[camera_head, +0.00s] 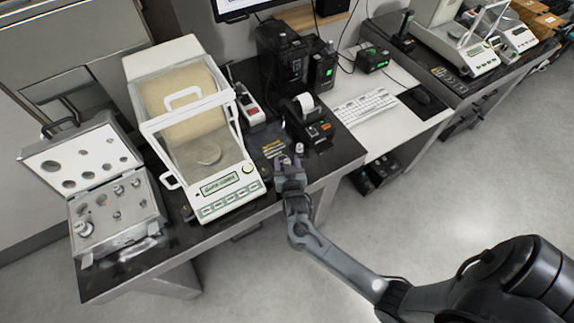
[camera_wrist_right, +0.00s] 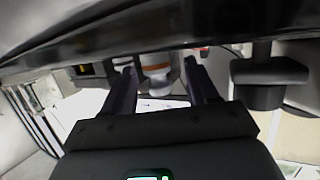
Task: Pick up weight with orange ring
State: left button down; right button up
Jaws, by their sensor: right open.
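The weight with the orange ring (camera_wrist_right: 156,72) is a metal cylinder with an orange band, seen between my fingers in the right wrist view. In the head view a small metal weight (camera_head: 299,148) stands near the front edge of the dark table, right at my fingertips. My right gripper (camera_head: 290,161) is open, with its fingers on either side of the weight in the right wrist view (camera_wrist_right: 159,78). I cannot tell whether a finger touches it. My left gripper is not in view.
An analytical balance (camera_head: 219,197) stands left of the gripper. An open weight case (camera_head: 133,225) is at the far left. A small printer (camera_head: 318,130) stands just behind the weight. A keyboard (camera_head: 364,107) lies on the white desk. Floor is clear at front.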

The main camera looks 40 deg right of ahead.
jog(key=shift+w+d+f, duration=0.1)
jog(key=shift+w+d, duration=0.05)
jog(key=shift+c, duration=0.3)
grip_shut()
